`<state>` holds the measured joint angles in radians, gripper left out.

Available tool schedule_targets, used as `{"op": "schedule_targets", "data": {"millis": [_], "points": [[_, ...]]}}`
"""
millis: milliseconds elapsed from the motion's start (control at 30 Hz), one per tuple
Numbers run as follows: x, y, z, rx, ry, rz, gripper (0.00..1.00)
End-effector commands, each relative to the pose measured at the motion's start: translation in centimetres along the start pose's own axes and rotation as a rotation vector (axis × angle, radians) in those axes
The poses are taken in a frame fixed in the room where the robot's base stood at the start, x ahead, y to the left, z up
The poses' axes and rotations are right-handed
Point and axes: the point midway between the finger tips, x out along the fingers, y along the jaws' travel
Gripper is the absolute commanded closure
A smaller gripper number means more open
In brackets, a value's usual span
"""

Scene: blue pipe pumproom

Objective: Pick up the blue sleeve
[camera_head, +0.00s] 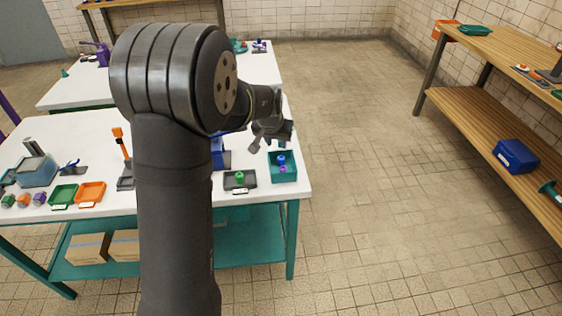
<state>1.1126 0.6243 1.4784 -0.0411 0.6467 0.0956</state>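A small blue round piece (281,160), which looks like the blue sleeve, is in the teal tray (293,177) at the near right corner of the white table. A small purple piece (283,169) is right beside it in the same tray. My gripper (272,143) is above the table, just behind and above the tray in the picture. Its fingers look spread apart, with nothing visible between them. It appears clear of the blue piece, though the exact height gap is hard to judge.
A dark grey tray (240,182) with a green piece stands left of the teal tray. A blue object (217,152) is partly hidden behind my arm. Green (62,196) and orange (90,194) trays are at the left. The floor right of the white table (305,188) is open.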

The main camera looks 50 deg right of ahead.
Motion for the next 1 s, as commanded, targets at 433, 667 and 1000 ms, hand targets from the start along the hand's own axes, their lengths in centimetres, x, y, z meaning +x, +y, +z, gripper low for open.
{"op": "schedule_targets", "data": {"millis": [433,667,1000], "points": [[7.1,0.0,0.0,-0.001,-0.001,0.0,0.67],[8.7,0.0,-0.1,-0.002,-0.003,0.001,0.67],[12.5,0.0,-0.3,-0.003,0.0,-0.001,0.67]]}}
